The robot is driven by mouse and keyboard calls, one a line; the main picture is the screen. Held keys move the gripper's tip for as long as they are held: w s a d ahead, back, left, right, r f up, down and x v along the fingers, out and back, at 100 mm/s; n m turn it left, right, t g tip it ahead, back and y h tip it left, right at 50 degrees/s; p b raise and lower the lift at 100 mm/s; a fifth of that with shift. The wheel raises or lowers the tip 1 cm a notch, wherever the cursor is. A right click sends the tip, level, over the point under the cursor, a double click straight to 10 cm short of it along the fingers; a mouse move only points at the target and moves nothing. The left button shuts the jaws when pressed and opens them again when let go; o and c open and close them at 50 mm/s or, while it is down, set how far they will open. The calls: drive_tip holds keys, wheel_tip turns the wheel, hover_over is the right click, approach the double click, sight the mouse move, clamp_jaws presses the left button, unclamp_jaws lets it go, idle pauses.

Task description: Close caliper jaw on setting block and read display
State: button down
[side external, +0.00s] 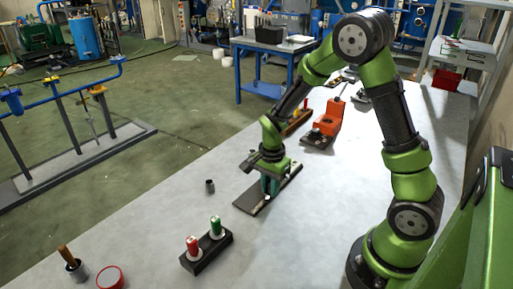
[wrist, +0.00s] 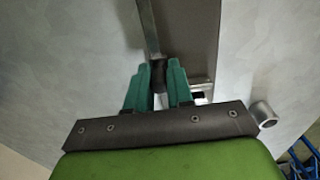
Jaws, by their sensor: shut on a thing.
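My gripper (side external: 269,187) is low over a dark flat board (side external: 250,204) on the bench. In the wrist view its two teal fingers (wrist: 159,70) are shut on a small dark piece (wrist: 158,77), which looks like the caliper's sliding jaw. A narrow metal bar (wrist: 148,28), likely the caliper beam, runs up from it beside the grey board. A silver piece with a dark window (wrist: 201,92) sits just right of the fingers, partly hidden by my gripper; I cannot tell whether it is the display or the setting block. No reading is legible.
A small grey cup (side external: 210,186) stands left of the board and shows at right in the wrist view (wrist: 262,112). A black holder (side external: 207,256) with red and green pieces stands in front. An orange device (side external: 328,118) is behind.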

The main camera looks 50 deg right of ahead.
drive_tip(key=shift+d, duration=1.3)
idle(0.6)
drive_tip(key=c, duration=1)
unclamp_jaws()
drive_tip(key=shift+a, duration=0.15)
drive_tip(key=shift+r, duration=0.1)
drive_tip(key=shift+r, duration=3.4)
